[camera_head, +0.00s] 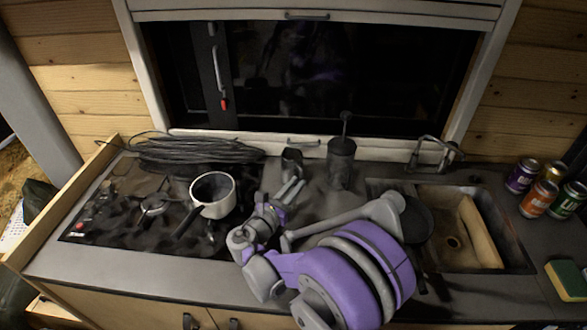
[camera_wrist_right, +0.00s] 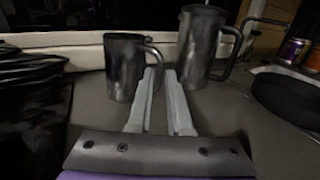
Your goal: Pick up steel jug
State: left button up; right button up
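Two dark grey metal jugs stand upright on the counter below the window. The smaller jug (camera_head: 291,160) is on the left, and in the right wrist view (camera_wrist_right: 124,68) its handle points right. The taller jug (camera_head: 341,163) is on the right, also with a right-side handle in the right wrist view (camera_wrist_right: 199,45). I cannot tell which is the steel jug. My right gripper (camera_head: 292,187) is open in front of the smaller jug. Its fingertips (camera_wrist_right: 160,75) are close to that jug's handle; I cannot tell whether they touch. My left gripper is out of view.
A white saucepan (camera_head: 213,194) stands on the black hob (camera_head: 130,222), with coiled black cable (camera_head: 190,150) behind. A dark pan (camera_head: 416,222) lies near the sink (camera_head: 462,235). Several cans (camera_head: 538,198) and a sponge (camera_head: 567,279) are at right.

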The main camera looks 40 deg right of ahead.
aim_at(302, 177)
jog(key=p+x, duration=0.1)
jog(key=x, duration=0.6)
grip_shut()
dwell(1.4)
